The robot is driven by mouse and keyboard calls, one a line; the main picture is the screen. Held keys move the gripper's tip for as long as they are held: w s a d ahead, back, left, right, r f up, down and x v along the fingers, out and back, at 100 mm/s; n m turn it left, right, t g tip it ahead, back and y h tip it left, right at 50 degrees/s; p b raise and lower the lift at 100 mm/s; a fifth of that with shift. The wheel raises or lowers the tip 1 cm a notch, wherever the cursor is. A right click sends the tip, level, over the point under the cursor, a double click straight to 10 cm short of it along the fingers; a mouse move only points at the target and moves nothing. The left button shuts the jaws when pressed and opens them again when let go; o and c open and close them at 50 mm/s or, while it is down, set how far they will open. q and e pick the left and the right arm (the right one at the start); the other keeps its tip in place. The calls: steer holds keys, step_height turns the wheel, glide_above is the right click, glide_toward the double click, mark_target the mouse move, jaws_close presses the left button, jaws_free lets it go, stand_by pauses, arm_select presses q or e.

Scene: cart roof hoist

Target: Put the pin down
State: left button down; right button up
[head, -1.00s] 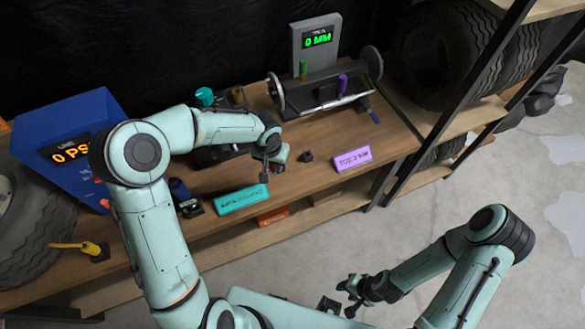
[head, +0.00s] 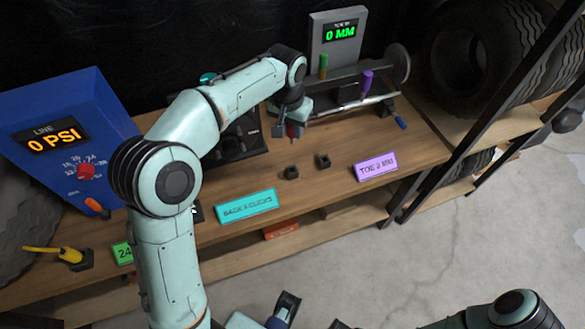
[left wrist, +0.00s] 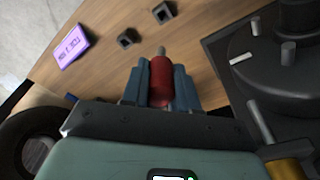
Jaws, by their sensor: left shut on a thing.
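My left gripper (head: 292,130) is over the bench in the head view, shut on a red pin. In the left wrist view the red pin (left wrist: 160,80) sits between the two blue-grey fingers, its grey tip pointing out past them. Two small black square holders stand on the bench in front of the gripper: one holder (head: 290,172) and another holder (head: 323,160). They also show in the left wrist view as a nearer holder (left wrist: 126,38) and a farther holder (left wrist: 163,12). The pin is apart from both. My right gripper is only partly visible at the bottom edge of the head view.
Signs reading "BACK 3 CLICKS" (head: 246,206) and "TOE 2 MM" (head: 376,167) stand along the bench front. A grey gauge reading 0 MM (head: 338,45) and a roller rig with green and purple handles stand behind. A blue 0 PSI box (head: 75,130) is left. Bare wood surrounds the holders.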

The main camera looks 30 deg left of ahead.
arm_select(q)
step_height(320, 180, down, 16)
steer(key=shift+b, duration=1.1)
steer(key=shift+f, duration=0.1)
steer(key=shift+f, duration=0.15)
steer(key=c, duration=0.9)
jaws_free()
steer(key=shift+o, duration=0.2)
steer(key=shift+r, duration=0.6)
step_height(320, 180, up, 11)
steer(key=s+p, duration=0.1)
steer(key=shift+s+p, duration=0.3)
steer(key=shift+s, duration=0.1)
